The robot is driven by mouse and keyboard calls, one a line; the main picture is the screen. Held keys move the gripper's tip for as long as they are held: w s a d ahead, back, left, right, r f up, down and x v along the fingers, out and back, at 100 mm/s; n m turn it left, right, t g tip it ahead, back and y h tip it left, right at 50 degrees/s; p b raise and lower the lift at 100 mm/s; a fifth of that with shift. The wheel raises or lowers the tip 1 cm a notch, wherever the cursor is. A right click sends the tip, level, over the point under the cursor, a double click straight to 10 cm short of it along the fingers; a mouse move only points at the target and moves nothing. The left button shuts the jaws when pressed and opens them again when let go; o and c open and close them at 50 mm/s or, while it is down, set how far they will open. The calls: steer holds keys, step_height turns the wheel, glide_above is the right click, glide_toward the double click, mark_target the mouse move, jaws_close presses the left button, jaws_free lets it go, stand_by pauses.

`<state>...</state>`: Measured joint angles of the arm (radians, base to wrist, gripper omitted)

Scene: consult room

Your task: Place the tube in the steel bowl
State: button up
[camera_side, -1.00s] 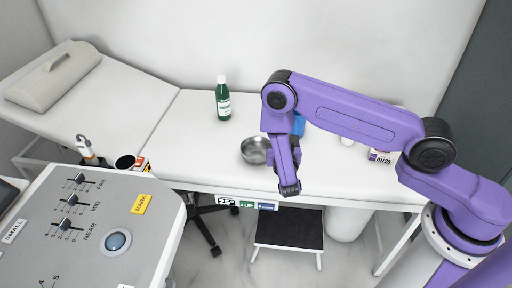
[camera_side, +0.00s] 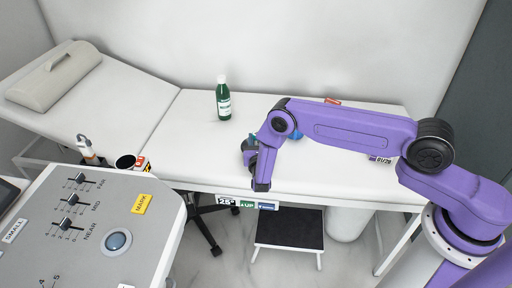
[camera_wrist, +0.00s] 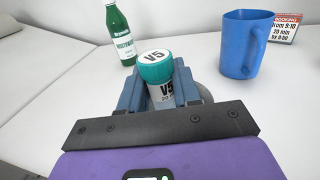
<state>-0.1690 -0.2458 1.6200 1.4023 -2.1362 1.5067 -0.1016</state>
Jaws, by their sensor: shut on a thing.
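The tube (camera_wrist: 160,82), white with a teal cap marked V5, stands upright between the blue fingers of my gripper (camera_wrist: 160,92) in the wrist view. My gripper is shut on it. In the side view my gripper (camera_side: 250,150) is at the steel bowl, and my arm hides most of both. The steel bowl (camera_wrist: 204,88) shows only as a grey curved rim behind the right finger in the wrist view. I cannot tell whether the tube's lower end is inside the bowl or above it.
A green bottle (camera_side: 223,100) stands behind the bowl; it also shows in the wrist view (camera_wrist: 119,34). A blue mug (camera_wrist: 245,44) stands to the right, near a booking sign (camera_wrist: 285,28). The white couch top (camera_side: 180,135) is clear to the left.

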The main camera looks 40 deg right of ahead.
steer(key=shift+w+f, duration=0.15)
steer(key=shift+f, duration=1.55)
steer(key=shift+f, duration=0.2)
steer(key=o, duration=1)
steer(key=shift+r, duration=0.1)
steer(key=shift+a+r, duration=0.1)
steer(key=v, duration=1.1)
steer(key=shift+s+a, duration=0.2)
steer(key=shift+s, duration=0.15)
